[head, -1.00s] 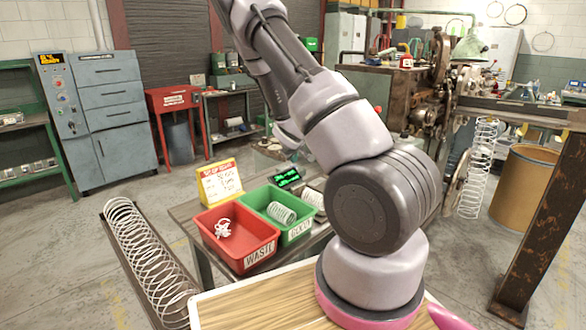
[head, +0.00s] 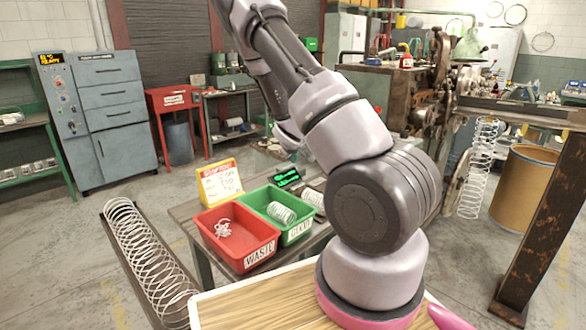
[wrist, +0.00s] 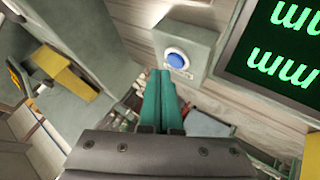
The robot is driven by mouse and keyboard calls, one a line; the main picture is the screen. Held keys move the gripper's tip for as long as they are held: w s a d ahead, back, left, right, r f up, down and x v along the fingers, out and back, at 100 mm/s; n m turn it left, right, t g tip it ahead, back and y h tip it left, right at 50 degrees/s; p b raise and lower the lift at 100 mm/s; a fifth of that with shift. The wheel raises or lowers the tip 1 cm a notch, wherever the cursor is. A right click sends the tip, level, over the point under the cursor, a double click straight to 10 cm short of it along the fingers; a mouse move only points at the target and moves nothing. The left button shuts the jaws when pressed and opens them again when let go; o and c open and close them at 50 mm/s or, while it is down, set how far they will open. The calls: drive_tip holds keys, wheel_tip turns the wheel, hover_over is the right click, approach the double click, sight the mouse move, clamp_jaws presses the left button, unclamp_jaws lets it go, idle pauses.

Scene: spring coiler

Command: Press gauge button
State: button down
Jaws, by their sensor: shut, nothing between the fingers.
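A round blue button (wrist: 177,58) sits on a small grey box (wrist: 189,38) in the wrist view. The gauge's dark display (wrist: 275,55) with green characters is to the right of the box; the display also shows in the head view (head: 287,178) behind the green bin. My gripper (wrist: 161,75) has teal fingers, shut together and empty. In the wrist view the fingertips appear just below and left of the button; I cannot tell whether they touch it. In the head view my fingers are hidden behind my arm.
A red WASTE bin (head: 205,240) holds a tangled spring, and a green GOOD bin (head: 293,236) holds a coiled spring. A yellow and white sign (head: 220,182) stands behind them. A rusty coiling machine (head: 437,95) is behind at right.

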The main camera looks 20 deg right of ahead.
drive_tip(key=shift+f, duration=0.1)
idle(0.3)
drive_tip(key=shift+f, duration=0.3)
drive_tip(key=shift+f, duration=0.4)
idle(0.6)
drive_tip(key=shift+r, duration=0.85)
drive_tip(key=shift+r, duration=2.5)
